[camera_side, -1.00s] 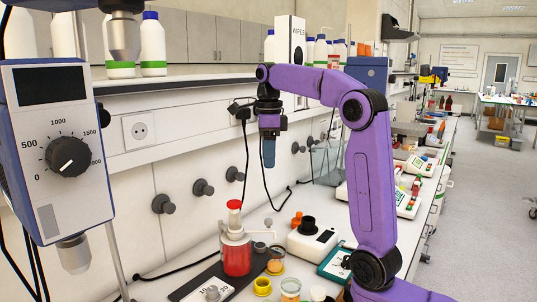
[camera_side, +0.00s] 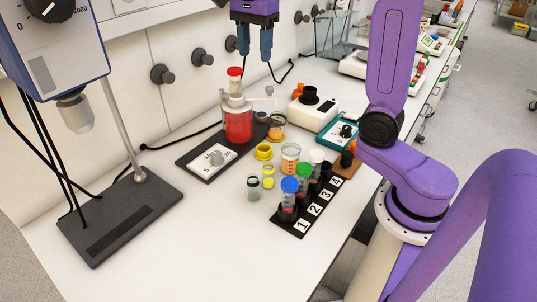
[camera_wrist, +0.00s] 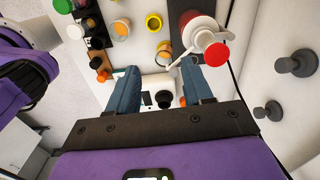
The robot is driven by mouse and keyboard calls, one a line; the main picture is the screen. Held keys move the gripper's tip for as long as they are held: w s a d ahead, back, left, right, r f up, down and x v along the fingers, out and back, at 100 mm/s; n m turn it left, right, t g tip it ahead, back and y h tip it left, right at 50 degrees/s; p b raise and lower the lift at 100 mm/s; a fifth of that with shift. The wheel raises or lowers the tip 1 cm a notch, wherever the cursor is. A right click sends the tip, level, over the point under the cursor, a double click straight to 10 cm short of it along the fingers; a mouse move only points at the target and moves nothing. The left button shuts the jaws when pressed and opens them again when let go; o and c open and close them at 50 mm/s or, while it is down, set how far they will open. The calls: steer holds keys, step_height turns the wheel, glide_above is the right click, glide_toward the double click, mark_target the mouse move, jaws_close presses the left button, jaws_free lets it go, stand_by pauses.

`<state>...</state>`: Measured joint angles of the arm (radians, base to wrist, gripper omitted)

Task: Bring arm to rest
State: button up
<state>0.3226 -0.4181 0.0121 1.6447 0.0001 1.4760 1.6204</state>
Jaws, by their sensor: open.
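My gripper (camera_side: 253,42) hangs high above the bench at the top of the side view, pointing down, with its two blue fingers apart and nothing between them. In the wrist view my gripper (camera_wrist: 162,84) also shows open and empty, with a white device with a black cap (camera_wrist: 160,92) far below between the fingers. The purple arm is clear of the things on the bench. The upper part of the arm is cut off in the side view.
A red-filled dispenser bottle (camera_side: 238,124) stands on a dark plate. A numbered black rack (camera_side: 293,228) holds tubes with blue, green and white caps. Yellow and orange cups stand nearby. A stirrer stand (camera_side: 112,228) is at left. The front bench top is clear.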

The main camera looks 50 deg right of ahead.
steer(key=s+a+f+n, duration=0.2)
steer(key=s+f+n, duration=0.1)
steer(key=s+n, duration=0.3)
steer(key=s+a+f+n, duration=0.3)
steer(key=s+f+n, duration=0.1)
steer(key=s+n, duration=0.3)
steer(key=s+a+f+n, duration=0.3)
steer(key=s+n, duration=0.3)
steer(key=n, duration=0.4)
steer(key=shift+s+a+f, duration=0.1)
steer(key=shift+s+f, duration=0.3)
steer(key=shift+f, duration=0.2)
steer(key=s+d+f+n, duration=0.1)
steer(key=s+f+n, duration=0.2)
steer(key=s+n, duration=0.3)
steer(key=shift+s+d+f+n, duration=0.15)
steer(key=shift+s+d+n, duration=0.15)
steer(key=shift+n, duration=0.2)
steer(key=shift+c, duration=0.3)
